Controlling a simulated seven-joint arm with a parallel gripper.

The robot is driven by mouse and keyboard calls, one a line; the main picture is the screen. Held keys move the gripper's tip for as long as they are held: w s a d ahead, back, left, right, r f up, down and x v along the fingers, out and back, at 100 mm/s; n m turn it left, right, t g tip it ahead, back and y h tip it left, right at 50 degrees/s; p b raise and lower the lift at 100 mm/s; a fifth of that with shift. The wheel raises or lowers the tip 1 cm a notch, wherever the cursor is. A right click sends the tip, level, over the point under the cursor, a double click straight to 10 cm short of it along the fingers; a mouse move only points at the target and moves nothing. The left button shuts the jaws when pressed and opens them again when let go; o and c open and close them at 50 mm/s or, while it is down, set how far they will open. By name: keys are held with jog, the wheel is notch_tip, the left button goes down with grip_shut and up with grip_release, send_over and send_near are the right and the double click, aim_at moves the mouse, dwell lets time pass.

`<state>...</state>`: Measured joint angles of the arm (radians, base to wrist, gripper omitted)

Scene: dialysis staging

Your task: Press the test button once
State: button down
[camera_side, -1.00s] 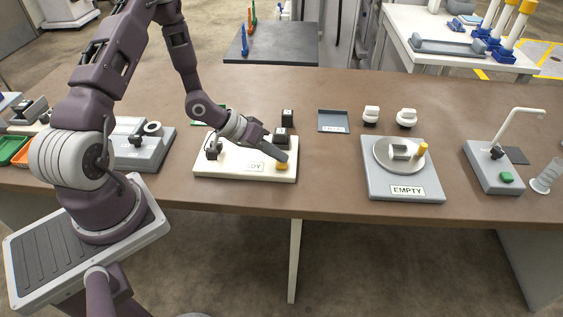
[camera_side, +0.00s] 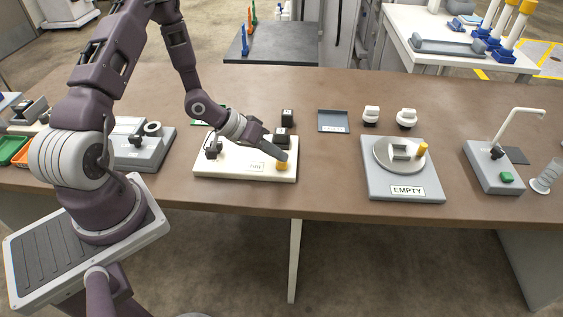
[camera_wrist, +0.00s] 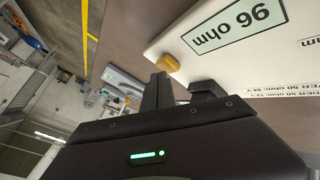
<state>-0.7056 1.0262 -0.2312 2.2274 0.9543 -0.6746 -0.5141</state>
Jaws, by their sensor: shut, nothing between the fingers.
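The white test board (camera_side: 215,172) lies on the brown bench, left of the middle in the side view. A yellow-orange button (camera_side: 282,166) stands at its front right corner; it also shows in the wrist view (camera_wrist: 168,62). My gripper (camera_side: 281,155) is shut and empty, its fingertips right over the button; I cannot tell whether they touch it. In the wrist view the display (camera_wrist: 234,26) appears upside down and reads "96 ohm". Printed text with "50 ohm 24 V" shows beside it.
Black blocks (camera_side: 287,116) stand behind the board, near a dark tray (camera_side: 333,121). A grey stand marked EMPTY (camera_side: 380,185) with a round plate is to the right. A grey base with a bent white pipe (camera_side: 515,122) is further right. The bench front between board and stand is clear.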

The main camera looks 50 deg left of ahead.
aim_at(277, 163)
jog(key=shift+r, duration=0.5)
jog(key=shift+r, duration=2.55)
